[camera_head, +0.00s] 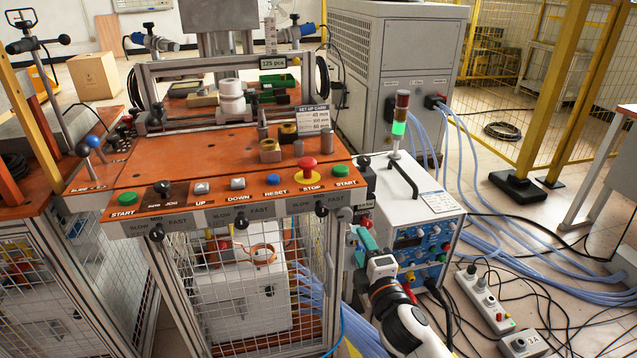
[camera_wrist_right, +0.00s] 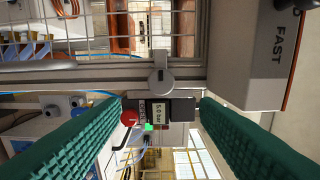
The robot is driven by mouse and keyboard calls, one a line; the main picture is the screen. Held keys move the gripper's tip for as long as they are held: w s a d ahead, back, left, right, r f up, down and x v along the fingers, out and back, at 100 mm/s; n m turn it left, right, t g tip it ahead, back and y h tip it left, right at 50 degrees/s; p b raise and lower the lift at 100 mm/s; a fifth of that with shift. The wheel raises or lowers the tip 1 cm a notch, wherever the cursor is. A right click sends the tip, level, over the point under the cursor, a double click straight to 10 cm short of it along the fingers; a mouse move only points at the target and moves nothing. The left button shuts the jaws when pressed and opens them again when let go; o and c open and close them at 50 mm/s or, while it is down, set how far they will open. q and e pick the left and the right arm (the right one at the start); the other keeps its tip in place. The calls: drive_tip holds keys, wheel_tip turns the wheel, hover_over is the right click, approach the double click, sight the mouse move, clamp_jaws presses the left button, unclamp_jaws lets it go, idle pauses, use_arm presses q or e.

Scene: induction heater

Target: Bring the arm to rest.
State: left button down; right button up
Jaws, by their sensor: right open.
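My right arm (camera_head: 402,315) comes in from the bottom of the head view, in front of the blue-fronted heater unit. Its right gripper (camera_head: 366,240) has teal fingers and is close to the right front corner of the orange console. In the right wrist view the gripper (camera_wrist_right: 160,108) has its two green ribbed fingers wide apart. A small dark device with a 5.0 bar display (camera_wrist_right: 159,112) and a red knob (camera_wrist_right: 130,117) shows between the fingertips. I cannot tell whether a finger touches it. Nothing is held. My left gripper is not in view.
The orange console (camera_head: 190,160) carries buttons, including a red stop button (camera_head: 309,165). The heater unit (camera_head: 418,205) with its signal tower (camera_head: 399,125) stands beside my right arm. A power strip (camera_head: 485,298), cables and blue hoses (camera_head: 520,262) lie on the floor to the right.

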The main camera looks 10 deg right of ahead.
drive_tip(key=s+d+f+m+g+h, duration=0.1)
drive_tip(key=s+f+m+g, duration=0.4)
drive_tip(key=f, duration=0.4)
drive_tip(key=s+f+m+g, duration=0.2)
drive_tip(key=s+f+m, duration=0.1)
drive_tip(key=s+f, duration=0.55)
drive_tip(key=s+d+f+m+g+h, duration=0.1)
drive_tip(key=s+f+m+g, duration=0.3)
drive_tip(key=f, duration=0.7)
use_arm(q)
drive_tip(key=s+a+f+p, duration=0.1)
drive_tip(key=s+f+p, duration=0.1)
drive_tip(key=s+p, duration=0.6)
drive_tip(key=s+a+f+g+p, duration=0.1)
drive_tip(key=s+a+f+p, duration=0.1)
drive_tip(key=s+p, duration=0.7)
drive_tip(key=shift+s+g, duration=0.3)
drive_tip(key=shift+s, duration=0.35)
use_arm(e)
drive_tip(key=s+f+m+g, duration=0.2)
drive_tip(key=s+f, duration=0.3)
drive_tip(key=s, duration=1.1)
drive_tip(key=s+f+m+g+y, duration=0.1)
drive_tip(key=s+f+g, duration=0.3)
drive_tip(key=s, duration=1.1)
wheel_tip(320, 180, down, 2)
drive_tip(key=shift+s+d+f+m, duration=0.1)
drive_tip(key=shift+s+d+m, duration=0.25)
drive_tip(key=shift+d+m, duration=0.05)
